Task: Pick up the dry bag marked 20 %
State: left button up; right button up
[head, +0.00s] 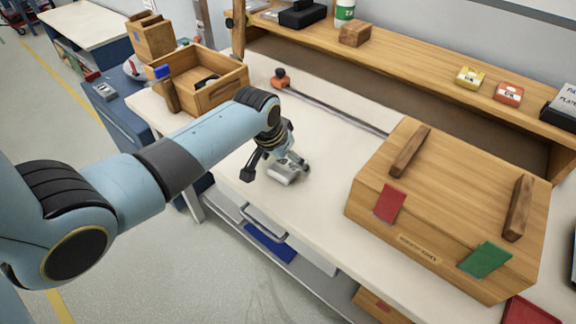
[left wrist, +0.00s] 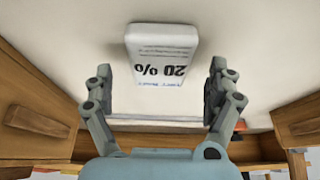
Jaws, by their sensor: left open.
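The dry bag marked 20 % (left wrist: 162,52) is a small white packet with dark print, upside down in the left wrist view. It lies on the white bench top. In the head view the bag (head: 281,176) is partly hidden by my left gripper (head: 290,166), which is over it. In the left wrist view my left gripper (left wrist: 160,95) is open, with one finger on each side and the bag just beyond the fingertips, between their lines. I cannot tell whether the fingers touch it. My right gripper is not in view.
A large wooden box (head: 450,190) with red and green tags stands right of the gripper. An open wooden crate (head: 213,90) stands at the back left. A metal rod with an orange knob (head: 281,77) lies behind. A wooden shelf (head: 420,70) runs along the back.

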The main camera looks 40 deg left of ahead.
pick_arm(q)
jog(key=shift+w+f, duration=0.2)
jog(key=shift+f, duration=0.4)
jog(key=shift+f, duration=0.25)
jog(key=shift+s, duration=0.15)
jog(key=c, duration=1)
jog(key=shift+d, duration=0.2)
jog(key=shift+c, duration=1.3)
